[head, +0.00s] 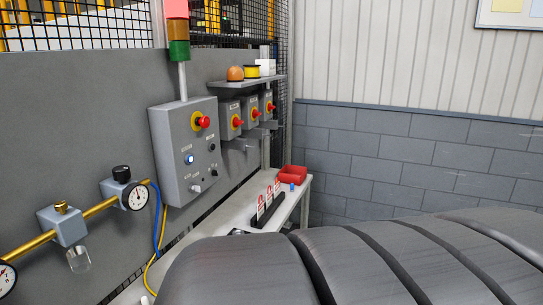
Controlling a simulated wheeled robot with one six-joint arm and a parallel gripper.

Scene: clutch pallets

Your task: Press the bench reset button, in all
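A grey control box (178,181) is fixed to the grey wall panel left of centre. On its front are a red mushroom button on a yellow ring (202,122), a blue lit round button (189,159), a small black knob (211,146) and a silver switch (195,188). The labels are too small to read, so I cannot confirm which one is the reset button. The blue button is the only lit one. Nothing touches the box front. My gripper is not in view, and its state does not show.
A bench (291,212) below holds a red bin (292,175) and a black rack with red-and-white tags (268,209). Smaller boxes with red-yellow switches (237,122) are to the right. A yellow pipe with gauges (136,198) runs at left. The lower right view is blocked.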

